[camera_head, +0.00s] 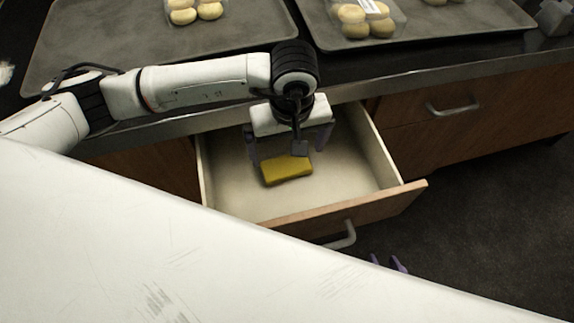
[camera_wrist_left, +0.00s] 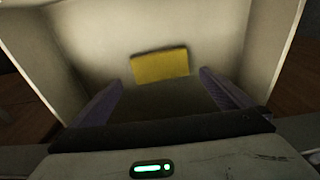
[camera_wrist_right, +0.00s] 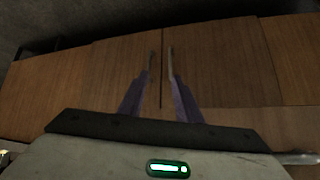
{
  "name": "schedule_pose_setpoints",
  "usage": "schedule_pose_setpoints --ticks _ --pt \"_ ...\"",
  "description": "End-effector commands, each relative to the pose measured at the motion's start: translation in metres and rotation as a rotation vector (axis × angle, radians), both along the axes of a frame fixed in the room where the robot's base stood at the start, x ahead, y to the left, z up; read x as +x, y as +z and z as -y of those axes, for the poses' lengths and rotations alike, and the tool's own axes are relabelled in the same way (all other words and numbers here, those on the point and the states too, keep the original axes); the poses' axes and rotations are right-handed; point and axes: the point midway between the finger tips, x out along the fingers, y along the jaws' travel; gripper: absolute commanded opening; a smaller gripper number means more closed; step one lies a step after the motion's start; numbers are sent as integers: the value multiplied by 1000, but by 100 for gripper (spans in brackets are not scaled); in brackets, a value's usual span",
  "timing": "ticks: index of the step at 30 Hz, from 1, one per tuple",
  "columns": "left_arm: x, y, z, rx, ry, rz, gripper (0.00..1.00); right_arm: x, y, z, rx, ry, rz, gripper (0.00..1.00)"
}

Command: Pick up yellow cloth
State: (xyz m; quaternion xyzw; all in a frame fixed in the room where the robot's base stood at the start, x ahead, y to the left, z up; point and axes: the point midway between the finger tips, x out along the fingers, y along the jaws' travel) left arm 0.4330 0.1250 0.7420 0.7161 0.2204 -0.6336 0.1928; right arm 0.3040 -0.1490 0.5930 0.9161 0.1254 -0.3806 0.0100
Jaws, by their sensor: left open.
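The yellow cloth (camera_head: 288,171) lies as a small folded block on the floor of an open drawer (camera_head: 230,190). It also shows in the left wrist view (camera_wrist_left: 160,66), ahead of the fingers. My left gripper (camera_head: 289,154) reaches down into the drawer just behind and above the cloth. Its fingers (camera_wrist_left: 162,80) are wide apart with nothing between them. My right gripper (camera_head: 388,262) shows only as two purple fingertips in front of the drawer. In the right wrist view its fingers (camera_wrist_right: 161,52) have a narrow empty gap between them.
The drawer front with its handle (camera_head: 342,236) stands pulled out below the counter. Trays (camera_head: 240,38) with packed buns (camera_head: 368,18) sit on the counter above. A closed drawer (camera_head: 425,125) is at the right. Wooden cabinet fronts (camera_wrist_right: 215,65) face my right gripper.

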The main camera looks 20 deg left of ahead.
Motion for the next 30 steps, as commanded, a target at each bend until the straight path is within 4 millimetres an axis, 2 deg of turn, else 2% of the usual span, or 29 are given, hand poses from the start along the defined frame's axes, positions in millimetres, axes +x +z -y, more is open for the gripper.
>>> schedule_pose_setpoints --ticks 3,8,16,25,26,30 --pt "1 -14 0 -2 0 -2 100 1 0 1 0 -2 1 31" --pt "1 -25 -1 -3 1 -3 100 1 0 1 0 -4 2 31" --pt "4 -64 -4 -3 1 -3 100 2 -1 2 0 -7 2 31" --pt "6 -71 -5 -4 0 0 100 2 -2 3 -1 -7 0 31" --pt "6 -71 -5 -4 0 0 98 2 -2 3 -1 -7 0 31" --pt "6 -70 -5 -4 0 0 75 2 -2 3 -1 -7 0 31"
